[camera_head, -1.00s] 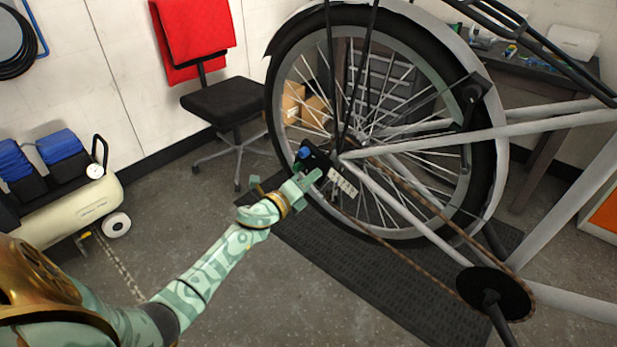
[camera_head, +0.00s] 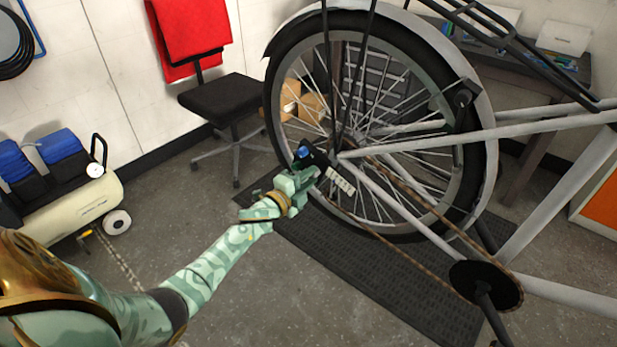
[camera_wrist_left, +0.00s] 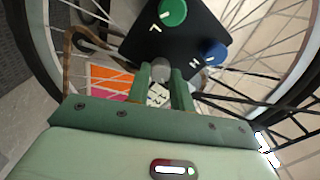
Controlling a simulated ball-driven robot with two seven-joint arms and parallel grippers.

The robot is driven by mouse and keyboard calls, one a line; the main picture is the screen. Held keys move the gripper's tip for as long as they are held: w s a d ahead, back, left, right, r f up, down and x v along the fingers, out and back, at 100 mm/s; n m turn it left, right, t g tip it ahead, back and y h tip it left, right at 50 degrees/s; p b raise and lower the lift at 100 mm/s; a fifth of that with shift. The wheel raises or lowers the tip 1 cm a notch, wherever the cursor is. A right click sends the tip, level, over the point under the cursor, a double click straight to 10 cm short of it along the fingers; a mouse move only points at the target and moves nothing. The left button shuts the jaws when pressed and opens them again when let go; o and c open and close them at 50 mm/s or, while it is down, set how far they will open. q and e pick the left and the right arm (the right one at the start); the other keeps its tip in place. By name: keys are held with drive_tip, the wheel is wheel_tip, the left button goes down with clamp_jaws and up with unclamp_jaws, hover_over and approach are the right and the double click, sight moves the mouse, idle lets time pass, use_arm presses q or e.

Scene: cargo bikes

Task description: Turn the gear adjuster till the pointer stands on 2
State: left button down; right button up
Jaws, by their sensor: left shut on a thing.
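A dark plate (camera_head: 313,157) sits by the rear wheel hub. In the left wrist view the plate (camera_wrist_left: 170,38) carries a green knob (camera_wrist_left: 173,12) near an "L" mark and a blue knob (camera_wrist_left: 213,52) near an "H" mark. A small grey knob (camera_wrist_left: 160,69) at its edge, seemingly the gear adjuster, is between the fingers of my left gripper (camera_wrist_left: 161,78), which are shut on it. In the head view my left gripper (camera_head: 312,173) is at the plate's lower edge. A pale marked strip (camera_head: 340,182) is beside it; its marks and any pointer are unreadable.
The bike's rear wheel (camera_head: 276,90), its spokes and the chain (camera_head: 400,252) surround the plate closely. A black mat (camera_head: 380,275) lies below. A chair (camera_head: 222,98) and an air compressor (camera_head: 70,210) stand to the left, with open floor between.

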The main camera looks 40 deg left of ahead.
use_arm(q)
drive_tip(key=shift+f, duration=0.1)
idle(0.3)
drive_tip(key=c, duration=1.2)
unclamp_jaws()
drive_tip(key=shift+c, duration=0.2)
drive_tip(key=shift+s, duration=0.1)
drive_tip(key=s+a+p, duration=0.1)
drive_tip(key=s+p, duration=0.2)
drive_tip(key=s, duration=1.3)
drive_tip(key=shift+a+p, duration=0.2)
drive_tip(key=shift+p, duration=0.1)
drive_tip(key=shift+s, duration=0.1)
